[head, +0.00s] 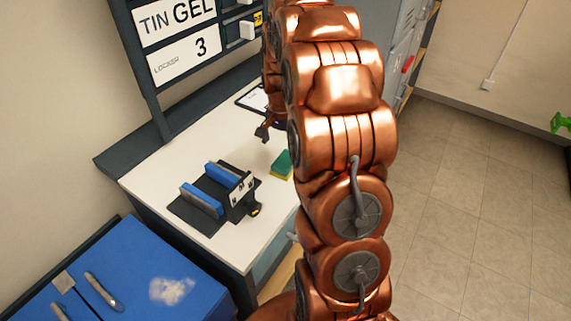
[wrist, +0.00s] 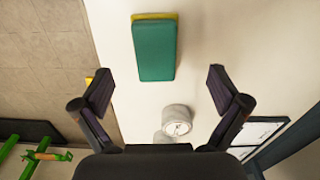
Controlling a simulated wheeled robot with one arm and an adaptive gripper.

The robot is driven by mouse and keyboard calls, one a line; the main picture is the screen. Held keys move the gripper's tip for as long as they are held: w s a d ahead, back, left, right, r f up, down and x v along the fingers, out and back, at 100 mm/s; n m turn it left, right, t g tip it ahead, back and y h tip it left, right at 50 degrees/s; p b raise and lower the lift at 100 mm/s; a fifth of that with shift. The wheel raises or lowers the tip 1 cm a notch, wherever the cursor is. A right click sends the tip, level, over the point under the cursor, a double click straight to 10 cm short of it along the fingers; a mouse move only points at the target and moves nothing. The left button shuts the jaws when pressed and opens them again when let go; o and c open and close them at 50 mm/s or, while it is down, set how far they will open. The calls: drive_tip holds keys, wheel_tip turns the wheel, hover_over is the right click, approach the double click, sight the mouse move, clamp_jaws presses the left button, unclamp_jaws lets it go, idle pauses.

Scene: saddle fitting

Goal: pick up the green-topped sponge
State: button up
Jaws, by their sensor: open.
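The green-topped sponge (head: 282,165) lies on the white worktop, with a yellow layer under its green top. My arm hides part of the sponge's right side in the head view. In the wrist view the sponge (wrist: 154,50) is whole, beyond my fingertips and near the middle line between them. My gripper (wrist: 158,85) is open and empty, its two dark fingers spread wide. In the head view one finger (head: 263,133) shows above the worktop, behind and left of the sponge. The gripper is not touching the sponge.
A dark rack with blue-and-grey blocks (head: 203,200) stands left of the sponge. A round white object (wrist: 177,120) sits between my fingers in the wrist view. A clipboard (head: 254,98) lies at the back. The white worktop (head: 150,180) has an open edge.

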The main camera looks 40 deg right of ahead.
sight(285, 161)
drive_tip(key=shift+d+f+p, duration=0.15)
drive_tip(key=shift+f+p, duration=0.25)
drive_tip(key=shift+f, duration=0.9)
drive_tip(key=f, duration=0.1)
drive_tip(key=f+p, duration=0.2)
drive_tip(key=f, duration=0.1)
drive_tip(key=shift+s+d, duration=0.25)
drive_tip(key=shift+d, duration=0.05)
drive_tip(key=shift+f, duration=0.6)
drive_tip(key=c, duration=1.3)
